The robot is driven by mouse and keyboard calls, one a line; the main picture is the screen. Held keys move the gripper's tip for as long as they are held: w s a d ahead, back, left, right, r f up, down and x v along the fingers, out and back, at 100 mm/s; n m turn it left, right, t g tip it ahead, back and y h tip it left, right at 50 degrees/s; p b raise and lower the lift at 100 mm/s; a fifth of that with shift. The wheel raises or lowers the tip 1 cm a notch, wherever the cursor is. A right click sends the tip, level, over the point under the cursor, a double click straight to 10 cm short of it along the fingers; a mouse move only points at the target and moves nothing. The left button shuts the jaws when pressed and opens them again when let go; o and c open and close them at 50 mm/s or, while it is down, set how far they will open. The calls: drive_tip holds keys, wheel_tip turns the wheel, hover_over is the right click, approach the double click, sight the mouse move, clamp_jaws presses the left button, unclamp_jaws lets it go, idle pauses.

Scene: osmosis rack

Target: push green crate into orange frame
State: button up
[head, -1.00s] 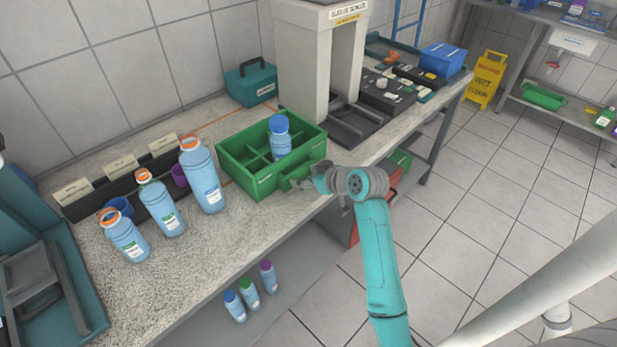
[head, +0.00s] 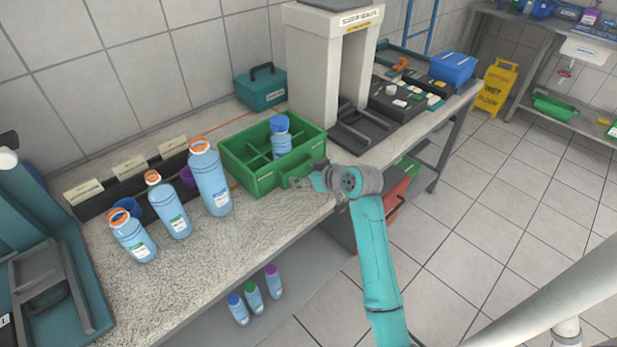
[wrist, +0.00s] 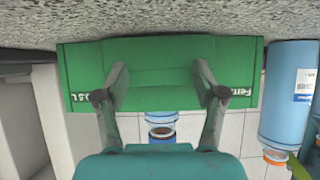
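The green crate (head: 262,183) is a divided open box on the counter, with a blue-capped bottle (head: 281,140) standing in one compartment. The orange frame (head: 225,121) shows as a thin line on the counter behind and left of the crate; the crate hides much of it. My gripper (head: 296,183) is at the crate's near right side, low by the counter. In the wrist view its two fingers (wrist: 160,80) are spread apart in front of the crate's labelled wall (wrist: 155,55), with nothing between them. I cannot tell whether the tips touch the wall.
Several blue bottles with orange caps (head: 211,180) stand left of the crate, the nearest close to it. A scanner arch (head: 312,70) and teal box (head: 262,92) stand behind. The front counter is clear.

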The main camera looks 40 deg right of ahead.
sight(299, 169)
drive_tip(key=shift+w, duration=1.5)
drive_tip(key=shift+w+a, duration=0.15)
drive_tip(key=shift+w, duration=2.75)
drive_tip(key=shift+w+a, duration=0.1)
drive_tip(key=shift+w, duration=2.9)
drive_tip(key=shift+w, duration=0.85)
drive_tip(key=shift+v, duration=4.05)
